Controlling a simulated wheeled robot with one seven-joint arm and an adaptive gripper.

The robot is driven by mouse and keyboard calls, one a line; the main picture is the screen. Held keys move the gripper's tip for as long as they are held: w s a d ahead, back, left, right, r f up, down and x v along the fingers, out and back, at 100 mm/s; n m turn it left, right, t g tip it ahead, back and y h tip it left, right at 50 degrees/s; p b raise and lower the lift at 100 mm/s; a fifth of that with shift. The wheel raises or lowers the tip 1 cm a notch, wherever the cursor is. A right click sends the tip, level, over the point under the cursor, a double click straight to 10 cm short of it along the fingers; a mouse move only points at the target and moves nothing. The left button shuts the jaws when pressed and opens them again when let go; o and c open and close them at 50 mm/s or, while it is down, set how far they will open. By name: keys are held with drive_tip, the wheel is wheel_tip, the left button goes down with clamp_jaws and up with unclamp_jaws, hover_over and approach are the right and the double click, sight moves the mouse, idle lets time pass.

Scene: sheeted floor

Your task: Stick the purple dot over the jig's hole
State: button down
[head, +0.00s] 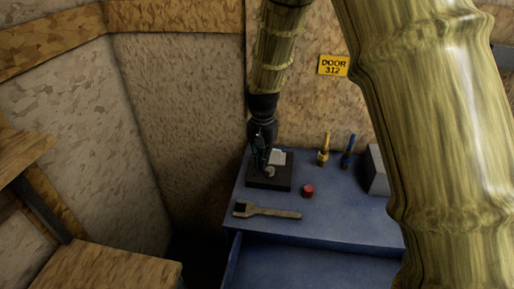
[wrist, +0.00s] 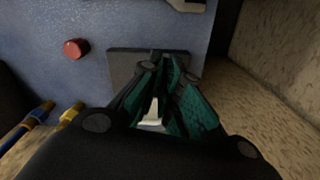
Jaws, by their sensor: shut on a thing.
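The jig (head: 255,181) is a dark, flat block on the blue top, and it also shows in the wrist view (wrist: 122,65). A white patch (head: 278,157) lies at its back, and a small pale round spot (head: 269,172) shows on its front part. My gripper (head: 264,163) points down right over the jig. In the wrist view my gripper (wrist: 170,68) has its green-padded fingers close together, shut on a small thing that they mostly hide. I cannot make out any purple, and the jig's hole cannot be told for sure.
A red cylinder (head: 307,191) stands right of the jig, and a wooden brush (head: 270,211) lies in front. A yellow tool (head: 323,150), a blue tool (head: 347,152) and a grey box (head: 376,170) stand at right. An open blue drawer (head: 310,268) juts out below.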

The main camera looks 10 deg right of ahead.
sight(254, 175)
drive_tip(key=m, duration=0.1)
drive_tip(key=w+m+p, duration=0.1)
drive_tip(key=m, duration=0.1)
drive_tip(key=shift+w+r, duration=0.1)
drive_tip(key=shift+r, duration=0.05)
drive_tip(key=w+m+p, duration=0.1)
drive_tip(key=m+p, duration=0.1)
drive_tip(key=m, duration=0.2)
drive_tip(key=w+a+f+m+p, duration=0.1)
drive_tip(key=m+p, duration=0.1)
drive_tip(key=m, duration=0.2)
drive_tip(key=w+f+m+p, duration=0.1)
drive_tip(key=w+m+p, duration=0.1)
drive_tip(key=m, duration=0.2)
drive_tip(key=shift+a, duration=0.2)
drive_tip(key=shift+r+p, duration=0.1)
drive_tip(key=shift+p, duration=0.3)
drive_tip(key=shift+f+b, duration=1.3)
drive_tip(key=shift+f, duration=1.7)
drive_tip(key=shift+f, duration=0.75)
